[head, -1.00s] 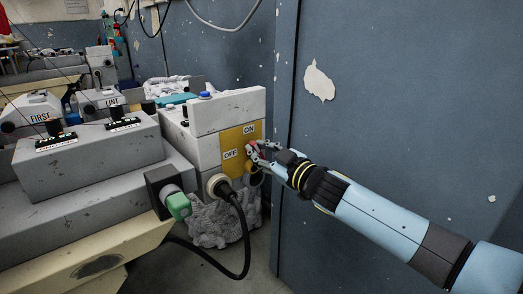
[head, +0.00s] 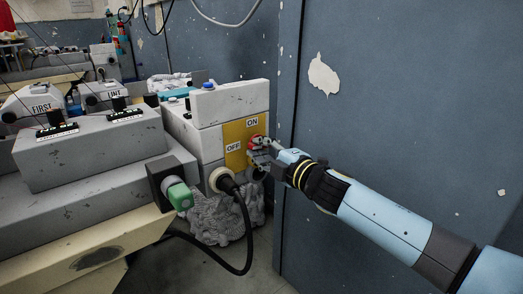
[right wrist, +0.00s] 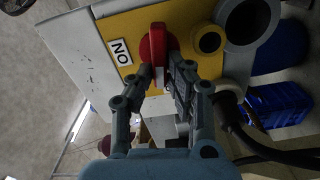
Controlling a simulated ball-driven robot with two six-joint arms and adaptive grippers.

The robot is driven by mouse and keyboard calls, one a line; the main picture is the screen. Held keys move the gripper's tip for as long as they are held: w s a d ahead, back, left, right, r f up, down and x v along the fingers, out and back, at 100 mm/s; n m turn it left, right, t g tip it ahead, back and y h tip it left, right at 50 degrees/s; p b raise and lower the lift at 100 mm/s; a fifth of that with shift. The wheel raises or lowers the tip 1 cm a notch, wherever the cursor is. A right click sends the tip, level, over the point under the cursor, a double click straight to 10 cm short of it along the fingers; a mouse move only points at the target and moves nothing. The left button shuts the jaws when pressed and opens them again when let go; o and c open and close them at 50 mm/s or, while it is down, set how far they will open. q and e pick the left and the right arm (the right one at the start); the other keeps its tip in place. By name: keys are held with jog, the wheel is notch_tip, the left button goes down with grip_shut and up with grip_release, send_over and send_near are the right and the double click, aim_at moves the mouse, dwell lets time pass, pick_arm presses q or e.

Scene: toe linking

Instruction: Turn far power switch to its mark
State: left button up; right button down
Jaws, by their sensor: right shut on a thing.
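The power switch (head: 255,141) is a red knob on a yellow panel (head: 238,134) at the side of a grey-white machine box. The panel carries an ON label (head: 252,122) above and an OFF label (head: 233,147) to the left. My right gripper (head: 262,150) reaches in from the right and is shut on the red knob. In the right wrist view, both fingers of my right gripper (right wrist: 162,68) close around the lower part of the red knob (right wrist: 157,42), beside the ON label (right wrist: 120,52). My left gripper is not in view.
A round socket with a black plug and cable (head: 226,184) sits just below the panel. A blue wall (head: 400,110) stands close on the right. A bundled grey cloth-like heap (head: 225,222) lies below the box.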

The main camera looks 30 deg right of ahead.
jog(key=shift+f+n, duration=0.2)
jog(key=shift+n, duration=0.8)
jog(key=c, duration=1.3)
grip_release()
